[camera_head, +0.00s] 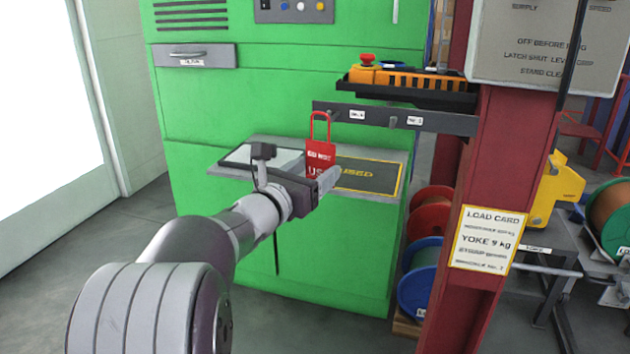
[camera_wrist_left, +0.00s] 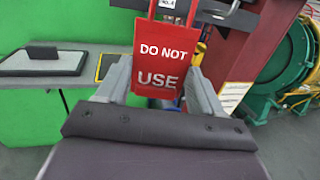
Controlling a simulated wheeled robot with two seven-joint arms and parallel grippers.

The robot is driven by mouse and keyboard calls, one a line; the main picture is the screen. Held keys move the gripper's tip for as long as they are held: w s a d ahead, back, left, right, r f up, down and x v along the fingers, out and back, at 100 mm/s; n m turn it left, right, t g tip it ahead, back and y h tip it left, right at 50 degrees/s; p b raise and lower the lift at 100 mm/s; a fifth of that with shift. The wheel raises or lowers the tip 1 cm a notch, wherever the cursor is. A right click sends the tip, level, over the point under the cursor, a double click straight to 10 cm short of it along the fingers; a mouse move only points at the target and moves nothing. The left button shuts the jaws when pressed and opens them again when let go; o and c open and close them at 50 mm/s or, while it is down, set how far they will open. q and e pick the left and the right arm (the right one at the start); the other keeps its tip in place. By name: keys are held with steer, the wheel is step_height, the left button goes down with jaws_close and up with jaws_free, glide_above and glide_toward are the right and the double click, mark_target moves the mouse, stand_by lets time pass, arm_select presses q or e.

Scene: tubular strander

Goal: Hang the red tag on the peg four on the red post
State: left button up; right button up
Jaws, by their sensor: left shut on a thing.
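The red tag (camera_head: 320,158) reads "DO NOT USE" and hangs upright, with a red loop at its top. My left gripper (camera_head: 322,183) is shut on its lower part; the left wrist view shows the tag (camera_wrist_left: 163,62) between the two fingers (camera_wrist_left: 163,88). A dark peg rail (camera_head: 435,122) reaches left from the red post (camera_head: 512,150), with small white labels and short pegs. The loop is at the rail's left end, close to the leftmost peg (camera_head: 333,116). I cannot tell whether the loop is around it. My right gripper is out of view.
A green cabinet (camera_head: 240,95) with a grey shelf (camera_head: 400,190) stands behind the tag. A black tray (camera_head: 405,97) with an orange control box (camera_head: 395,78) sits above the rail. A load card (camera_head: 487,238) is on the post. Cable reels (camera_head: 418,275) stand below.

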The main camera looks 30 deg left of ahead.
mark_target(314, 168)
arm_select(q)
steer(key=shift+w+a+f+p, duration=0.1)
steer(key=shift+w+a+p, duration=0.15)
steer(key=shift+w, duration=0.55)
steer(key=shift+w+a+p, duration=0.15)
steer(key=shift+w+p, duration=0.1)
steer(key=shift+w, duration=0.55)
steer(key=shift+w+a+f+p, duration=0.1)
steer(key=shift+w+a+p, duration=0.15)
steer(key=shift+w, duration=0.55)
steer(key=shift+w+a+f+b, duration=0.15)
steer(key=shift+w+f, duration=0.2)
steer(key=shift+w, duration=0.5)
steer(key=shift+w+a+f+b, duration=0.15)
steer(key=shift+w+f, duration=0.25)
steer(key=shift+w, duration=0.4)
steer(key=shift+w+a+f+b, duration=0.1)
steer(key=shift+w+a+f, duration=0.2)
steer(key=shift+w, duration=0.55)
steer(key=o, duration=1.2)
